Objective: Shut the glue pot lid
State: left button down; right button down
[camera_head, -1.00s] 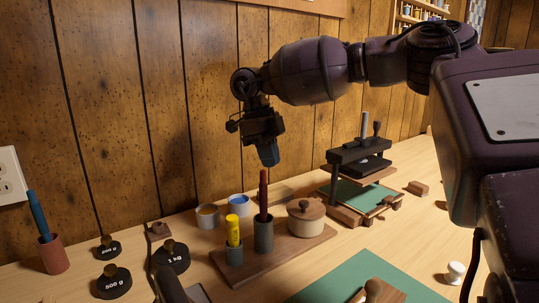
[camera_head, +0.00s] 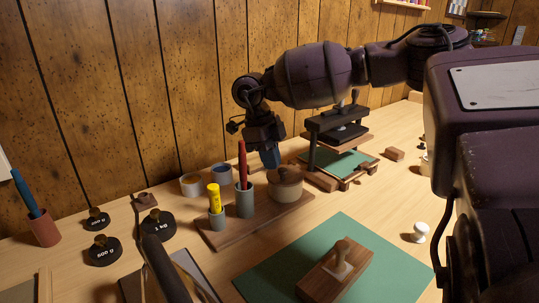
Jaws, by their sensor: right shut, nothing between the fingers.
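The glue pot (camera_head: 286,192) is a round beige pot on a brown wooden board, near the middle of the view. Its brown lid (camera_head: 291,174) lies across the top and looks level. The lid's left back part is hidden behind my fingers, and I cannot tell whether it sits fully down. My right gripper (camera_head: 271,159) points down at the lid's back left edge. Its blue-grey fingers are shut and empty. I cannot tell whether they touch the lid. My left gripper is not in view.
A grey cup with a red stick (camera_head: 243,165) and a cup with a yellow stick (camera_head: 214,198) stand left of the pot. Two small tins (camera_head: 191,185) are behind them. A dark press (camera_head: 336,130) stands at right. A green mat (camera_head: 262,283) lies in front.

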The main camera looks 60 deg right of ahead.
jog(key=shift+s+r+p, duration=0.1)
jog(key=shift+s+p, duration=0.2)
jog(key=shift+s+n, duration=0.3)
jog(key=shift+n, duration=0.1)
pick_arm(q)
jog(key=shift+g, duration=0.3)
pick_arm(e)
jog(key=shift+s+f, duration=0.1)
jog(key=shift+f, duration=0.2)
jog(key=shift+r, duration=0.15)
jog(key=shift+r, duration=0.3)
jog(key=v, duration=1)
jog(key=shift+r, duration=0.2)
